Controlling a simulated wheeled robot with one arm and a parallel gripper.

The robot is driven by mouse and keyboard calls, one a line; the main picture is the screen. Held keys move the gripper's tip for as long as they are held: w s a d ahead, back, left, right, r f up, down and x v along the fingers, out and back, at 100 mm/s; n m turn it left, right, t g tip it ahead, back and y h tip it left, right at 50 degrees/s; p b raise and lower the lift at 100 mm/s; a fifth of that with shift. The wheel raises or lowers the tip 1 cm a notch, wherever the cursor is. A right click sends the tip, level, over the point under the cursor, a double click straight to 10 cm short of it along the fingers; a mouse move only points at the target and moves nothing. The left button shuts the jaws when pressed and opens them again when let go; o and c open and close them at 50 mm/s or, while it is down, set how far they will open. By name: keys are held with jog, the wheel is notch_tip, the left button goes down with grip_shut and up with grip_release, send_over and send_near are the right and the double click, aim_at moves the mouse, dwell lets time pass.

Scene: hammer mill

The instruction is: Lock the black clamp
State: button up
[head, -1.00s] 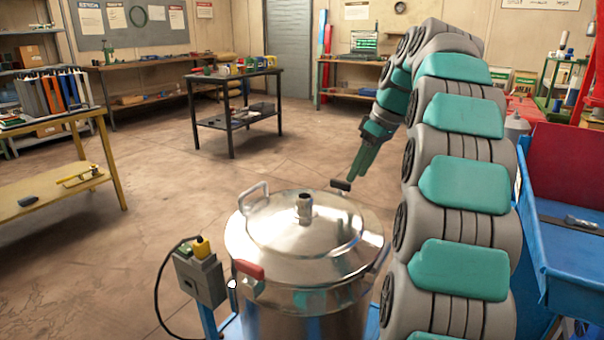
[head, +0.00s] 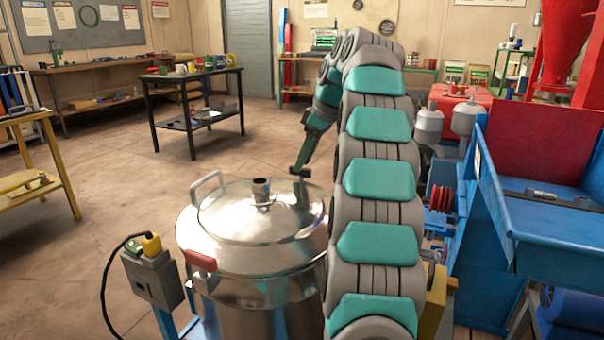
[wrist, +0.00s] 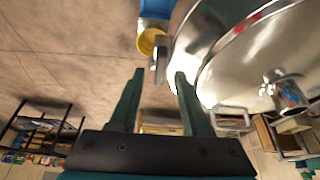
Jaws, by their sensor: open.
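The black clamp (head: 301,173) sits at the far right rim of a shiny steel vessel (head: 262,305), beside its round lid (head: 250,215). In the wrist view a dark grey clamp part (wrist: 159,62) stands out from the vessel's side, ahead of my fingertips. My gripper (head: 296,169) points down at the clamp from behind the vessel. In the wrist view my gripper (wrist: 158,82) is open, with nothing between its two green fingers. The right finger overlaps the vessel's edge in the picture. I cannot tell whether a finger touches the clamp.
A red clamp (head: 200,260) is on the vessel's near left side. A grey box with a yellow plug (head: 151,243) stands left of the vessel. Blue machinery (head: 560,235) is at the right. A black table (head: 190,80) stands behind. The floor at left is open.

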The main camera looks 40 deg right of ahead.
jog(key=shift+x, duration=0.85)
jog(key=shift+c, duration=0.2)
grip_shut()
